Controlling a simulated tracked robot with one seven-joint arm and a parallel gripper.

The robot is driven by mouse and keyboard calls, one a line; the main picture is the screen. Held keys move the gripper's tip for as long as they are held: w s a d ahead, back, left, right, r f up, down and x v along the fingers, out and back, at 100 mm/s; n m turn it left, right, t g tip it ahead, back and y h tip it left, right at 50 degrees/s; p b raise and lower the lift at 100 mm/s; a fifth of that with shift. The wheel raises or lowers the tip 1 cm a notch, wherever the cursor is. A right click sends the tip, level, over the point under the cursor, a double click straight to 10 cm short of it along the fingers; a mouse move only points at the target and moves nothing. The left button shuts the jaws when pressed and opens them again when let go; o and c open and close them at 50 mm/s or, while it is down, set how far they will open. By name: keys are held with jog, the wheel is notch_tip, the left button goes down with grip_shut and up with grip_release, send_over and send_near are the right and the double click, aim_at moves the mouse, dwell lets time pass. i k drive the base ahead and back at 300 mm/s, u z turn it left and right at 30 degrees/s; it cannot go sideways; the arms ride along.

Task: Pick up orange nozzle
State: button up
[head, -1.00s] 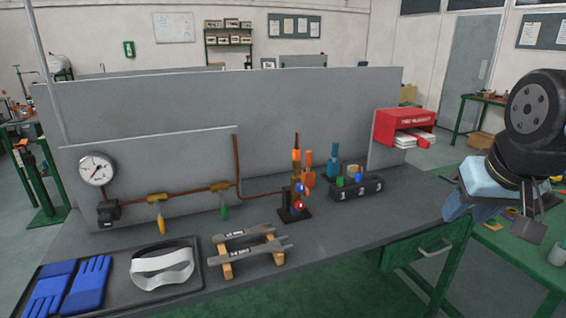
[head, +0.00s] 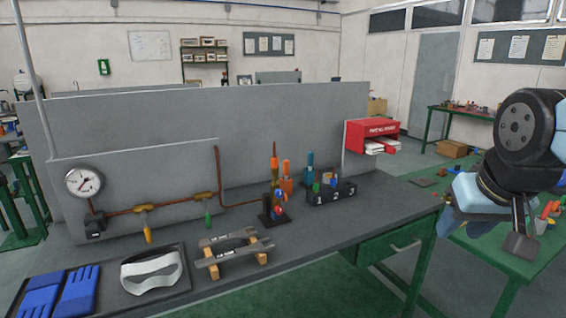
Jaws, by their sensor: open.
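An upright torch-like assembly on a dark base (head: 273,217) stands on the grey workbench, with a copper tube running to it. An orange piece (head: 274,163) sits near its top, and a larger orange bottle-shaped piece (head: 287,168) stands just behind it to the right. I cannot tell for sure which of these is the orange nozzle. My gripper (head: 519,232) is at the far right, open and empty, beyond the workbench's right end and far from both orange pieces. Its fingers are partly hidden by my arm.
A black numbered holder (head: 331,192) with coloured pieces stands right of the assembly. Wrenches on a wooden rack (head: 236,247) and a tray with a white band (head: 152,271) and blue gloves (head: 62,291) lie in front. A red box (head: 372,132) is at the back right.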

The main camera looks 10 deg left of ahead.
aim_at(274, 158)
jog(key=z, duration=0.05)
jog(key=i, duration=0.9)
jog(key=u, duration=0.1)
